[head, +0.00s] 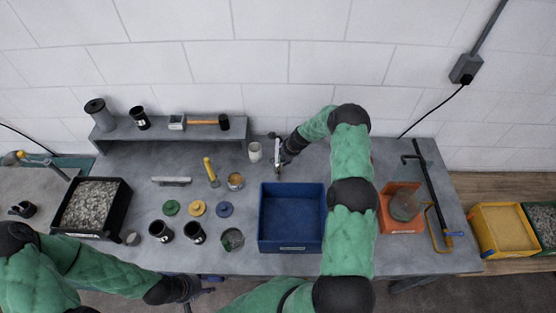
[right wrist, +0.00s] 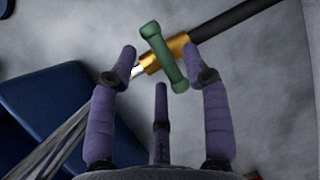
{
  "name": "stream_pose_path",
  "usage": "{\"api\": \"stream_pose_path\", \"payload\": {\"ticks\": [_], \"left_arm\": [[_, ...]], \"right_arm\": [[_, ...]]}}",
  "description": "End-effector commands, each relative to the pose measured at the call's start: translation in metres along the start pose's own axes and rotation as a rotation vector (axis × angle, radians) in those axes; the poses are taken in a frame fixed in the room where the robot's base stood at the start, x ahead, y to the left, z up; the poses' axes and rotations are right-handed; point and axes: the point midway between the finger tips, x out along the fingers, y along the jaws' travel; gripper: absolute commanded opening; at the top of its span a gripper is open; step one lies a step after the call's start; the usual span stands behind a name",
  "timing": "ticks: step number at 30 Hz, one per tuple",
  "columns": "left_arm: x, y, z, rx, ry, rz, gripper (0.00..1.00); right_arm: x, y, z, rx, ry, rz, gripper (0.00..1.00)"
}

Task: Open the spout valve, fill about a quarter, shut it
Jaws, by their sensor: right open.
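In the right wrist view a green bar handle (right wrist: 163,57) sits across a brass valve body (right wrist: 178,46). A black pipe (right wrist: 235,18) leads up and right from it, and a silver end (right wrist: 136,71) points down-left. My right gripper (right wrist: 160,54) is open, with a fingertip on either side of the handle; contact cannot be told. In the head view my right gripper (head: 276,138) is at the back of the table, by a silver upright part (head: 277,155). A pale cup (head: 255,151) stands just left of it. My left gripper (head: 205,286) is low at the front edge, its fingers too small to judge.
Several coloured discs (head: 197,208) and dark cups (head: 194,232) stand left of the blue tray. A raised shelf (head: 180,137) runs along the wall.

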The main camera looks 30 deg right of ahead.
Motion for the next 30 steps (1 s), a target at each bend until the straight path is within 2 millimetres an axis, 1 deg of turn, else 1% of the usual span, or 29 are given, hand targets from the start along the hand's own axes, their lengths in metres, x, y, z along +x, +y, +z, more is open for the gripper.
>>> {"api": "stream_pose_path", "payload": {"ticks": [3,7,18,19,20,21,24,30], "left_arm": [[-0.002,0.001,0.000,0.000,0.000,0.000,0.39],[-0.003,0.001,0.000,0.000,0.000,0.000,0.39],[-0.003,0.001,0.000,0.000,0.000,0.000,0.39],[-0.003,0.001,0.000,0.000,0.000,0.000,0.39],[-0.003,0.001,0.000,0.000,0.000,0.000,0.39],[-0.003,0.001,0.000,0.000,0.000,0.000,0.39],[-0.003,0.001,0.000,0.000,0.000,0.000,0.39],[-0.003,0.001,0.000,0.000,0.000,0.000,0.39]], "right_arm": [[0.012,-0.001,0.000,0.000,0.000,-0.001,0.48],[0.019,-0.001,0.000,0.000,0.000,-0.001,0.48],[0.023,-0.001,0.000,0.000,0.000,-0.001,0.48],[0.023,-0.001,0.000,0.000,0.000,-0.001,0.46],[0.023,-0.001,0.000,0.000,0.000,-0.001,0.37],[0.023,-0.001,0.000,0.000,0.000,-0.001,0.26],[0.023,-0.001,0.000,0.001,0.000,-0.001,0.00],[0.023,-0.001,0.000,0.000,0.000,-0.001,0.00]]}}
